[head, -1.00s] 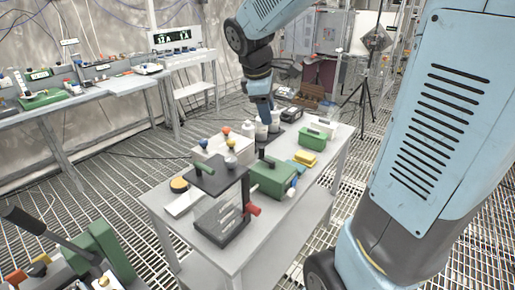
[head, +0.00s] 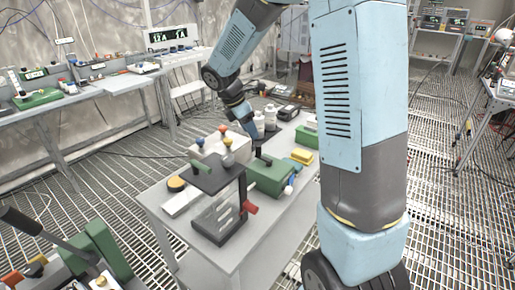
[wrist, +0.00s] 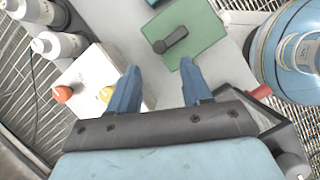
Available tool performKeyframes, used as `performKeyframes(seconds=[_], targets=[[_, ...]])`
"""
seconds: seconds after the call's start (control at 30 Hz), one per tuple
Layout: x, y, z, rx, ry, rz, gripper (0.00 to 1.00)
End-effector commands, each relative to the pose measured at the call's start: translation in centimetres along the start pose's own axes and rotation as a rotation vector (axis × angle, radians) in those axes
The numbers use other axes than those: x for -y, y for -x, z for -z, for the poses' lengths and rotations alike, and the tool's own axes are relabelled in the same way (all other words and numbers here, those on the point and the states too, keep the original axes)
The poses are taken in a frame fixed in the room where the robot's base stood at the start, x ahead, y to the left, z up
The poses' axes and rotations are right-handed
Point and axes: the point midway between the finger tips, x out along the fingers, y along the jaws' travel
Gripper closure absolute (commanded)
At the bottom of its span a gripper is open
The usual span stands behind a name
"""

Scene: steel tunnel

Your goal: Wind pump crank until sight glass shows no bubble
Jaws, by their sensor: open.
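A green box (head: 266,179) on the grey table has a dark crank arm on top. In the wrist view the box (wrist: 200,22) lies beyond my fingers, with its dark crank (wrist: 171,41) lying across its top. My gripper (head: 258,132) hangs over the table near the box. In the wrist view its blue fingers (wrist: 160,66) are open and empty, apart from the crank. I cannot make out a sight glass or bubble.
A white box (head: 207,147) with coloured knobs, white bottles (head: 270,116), a yellow block (head: 302,156) and a round yellow-topped item (head: 176,184) share the table (head: 240,262). A green lever device (head: 105,248) stands at lower left.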

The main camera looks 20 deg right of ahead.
Motion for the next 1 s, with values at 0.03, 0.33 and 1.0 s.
performKeyframes(seconds=[0.03,0.33,1.0], targets=[[0.1,-1.0,0.0,-0.001,0.0,0.005,0.51],[0.1,-6.1,0.0,-0.001,0.001,0.004,0.51],[0.1,-9.2,-0.1,0.0,-0.002,0.0,0.53]])
